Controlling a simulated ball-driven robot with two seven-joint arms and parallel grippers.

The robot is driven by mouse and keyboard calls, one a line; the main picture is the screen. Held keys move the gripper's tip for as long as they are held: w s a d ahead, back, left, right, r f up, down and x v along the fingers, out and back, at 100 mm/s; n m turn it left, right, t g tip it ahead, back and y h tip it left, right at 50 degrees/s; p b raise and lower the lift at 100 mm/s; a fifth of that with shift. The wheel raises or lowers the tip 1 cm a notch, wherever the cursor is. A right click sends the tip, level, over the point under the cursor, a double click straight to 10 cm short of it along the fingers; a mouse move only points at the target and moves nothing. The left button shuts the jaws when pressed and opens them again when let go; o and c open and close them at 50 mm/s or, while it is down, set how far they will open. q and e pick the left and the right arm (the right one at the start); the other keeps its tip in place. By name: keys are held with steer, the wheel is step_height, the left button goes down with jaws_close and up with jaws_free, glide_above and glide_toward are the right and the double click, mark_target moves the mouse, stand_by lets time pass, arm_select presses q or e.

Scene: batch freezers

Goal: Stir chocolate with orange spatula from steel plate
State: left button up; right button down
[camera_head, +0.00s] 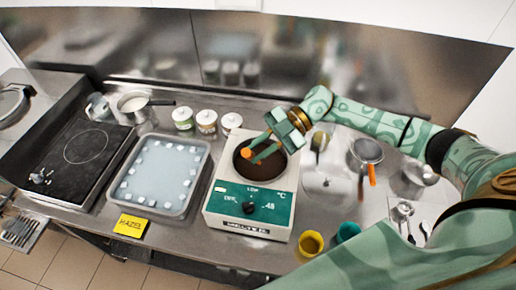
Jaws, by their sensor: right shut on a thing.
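The melter (250,208), a white box with a green front panel, stands mid-counter. Brown chocolate (274,169) lies in its round well. My right gripper (256,151) reaches in from the right and points down over the well. It is shut on the orange spatula (245,153), of which only small orange parts show by the fingers. The spatula's lower end is hard to make out, so I cannot tell how deep it sits in the chocolate. A shiny steel plate (325,186) lies bare to the right of the melter. My left gripper is out of view.
A clear tray (122,200) with white cubes and a black hob (78,150) are left. Several lidded tubs (206,121) stand behind the melter. Yellow (310,243) and teal (347,231) cups stand at front right.

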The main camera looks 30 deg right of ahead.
steer(key=shift+r, duration=0.1)
step_height(320, 180, up, 5)
steer(key=p, duration=0.4)
